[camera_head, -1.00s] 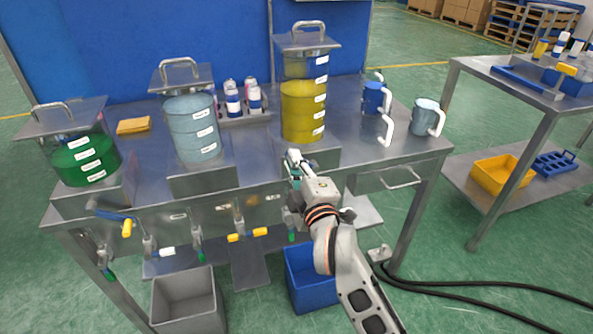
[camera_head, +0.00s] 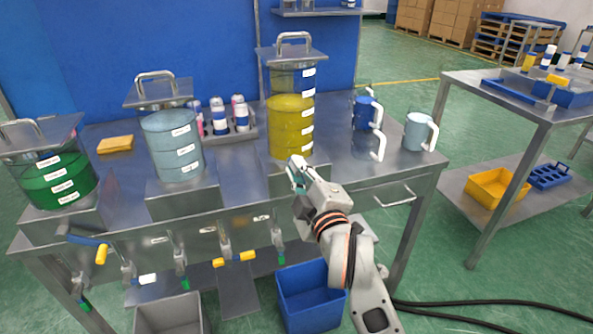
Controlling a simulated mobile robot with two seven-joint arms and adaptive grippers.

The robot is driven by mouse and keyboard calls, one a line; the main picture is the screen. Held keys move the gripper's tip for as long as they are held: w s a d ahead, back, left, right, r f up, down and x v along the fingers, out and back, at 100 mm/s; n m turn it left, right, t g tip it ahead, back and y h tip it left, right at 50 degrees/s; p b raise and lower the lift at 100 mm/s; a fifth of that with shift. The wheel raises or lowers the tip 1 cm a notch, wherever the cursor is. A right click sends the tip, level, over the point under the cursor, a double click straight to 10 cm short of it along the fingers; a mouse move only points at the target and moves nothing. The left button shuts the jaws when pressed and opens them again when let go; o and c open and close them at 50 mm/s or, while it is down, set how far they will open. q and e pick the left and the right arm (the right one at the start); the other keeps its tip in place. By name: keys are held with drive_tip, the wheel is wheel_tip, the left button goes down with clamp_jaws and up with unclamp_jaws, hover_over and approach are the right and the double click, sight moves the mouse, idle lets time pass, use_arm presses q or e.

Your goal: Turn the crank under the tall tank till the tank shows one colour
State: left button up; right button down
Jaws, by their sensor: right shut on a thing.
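The tall tank (camera_head: 291,128) stands at the back middle of the steel bench. Its lower part is yellow; the section above looks clear, with blue showing in it, and I cannot tell whether that is liquid or the wall behind. My right gripper (camera_head: 297,176) is at the front of the block under this tank, shut on what appears to be the crank there. The gripper and arm hide the crank, so its angle cannot be seen. My left gripper is not in view.
A green tank (camera_head: 55,180) and a pale blue tank (camera_head: 172,145) stand to the left. A blue crank with a yellow handle (camera_head: 101,254) juts out at the front left. Jugs (camera_head: 418,131) stand right. Grey and blue bins (camera_head: 310,296) sit below.

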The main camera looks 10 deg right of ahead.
drive_tip(key=shift+d+r, duration=0.1)
drive_tip(key=c, duration=2)
unclamp_jaws()
drive_tip(key=shift+c, duration=0.2)
drive_tip(key=s+d, duration=0.1)
drive_tip(key=s, duration=1.1)
